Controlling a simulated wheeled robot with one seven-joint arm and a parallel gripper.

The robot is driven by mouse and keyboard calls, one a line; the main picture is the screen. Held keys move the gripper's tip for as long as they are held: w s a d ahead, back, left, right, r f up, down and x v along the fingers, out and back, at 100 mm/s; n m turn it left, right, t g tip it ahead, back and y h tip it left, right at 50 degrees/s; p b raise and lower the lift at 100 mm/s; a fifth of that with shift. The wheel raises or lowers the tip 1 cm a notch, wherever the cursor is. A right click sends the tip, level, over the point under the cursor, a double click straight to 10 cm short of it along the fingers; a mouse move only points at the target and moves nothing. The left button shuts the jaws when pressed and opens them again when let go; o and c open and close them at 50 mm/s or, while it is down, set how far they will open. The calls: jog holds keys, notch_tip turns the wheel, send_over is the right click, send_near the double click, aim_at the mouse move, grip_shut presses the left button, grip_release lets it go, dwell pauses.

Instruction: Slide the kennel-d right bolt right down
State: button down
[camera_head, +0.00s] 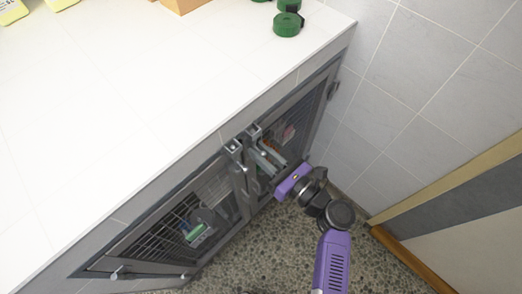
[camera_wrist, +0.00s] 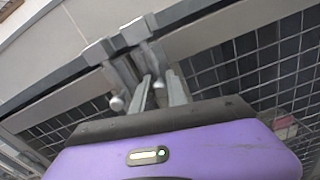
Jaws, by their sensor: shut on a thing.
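The kennel-d right bolt (camera_head: 254,132) is a grey metal bolt upright at the top of the right-hand mesh door, near where the two doors meet. My gripper (camera_head: 264,158) reaches it from the front, with its purple body just below and right. In the wrist view my gripper's two grey fingers (camera_wrist: 160,92) close around a small knob of this bolt (camera_wrist: 159,84), mostly hidden between them. A second, similar bolt (camera_head: 235,150) stands just left of it; its round knob (camera_wrist: 117,103) is outside the fingers in the wrist view.
The left mesh door (camera_head: 172,222) and right mesh door (camera_head: 294,118) lie under a white counter (camera_head: 150,110). Green rolls (camera_head: 287,24) sit on the counter. A tiled wall (camera_head: 410,95) stands close on the right. Speckled floor (camera_head: 275,250) is clear in front.

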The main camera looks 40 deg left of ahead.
notch_tip(320, 180, down, 3)
jog(key=shift+f+b, duration=0.1)
jog(key=shift+b, duration=0.65)
jog(key=c, duration=1.5)
grip_release()
jog(key=shift+f, duration=0.1)
jog(key=shift+c, duration=0.2)
jog(key=d, duration=0.7)
jog(key=shift+s+d, duration=0.3)
jog(key=shift+d, duration=0.1)
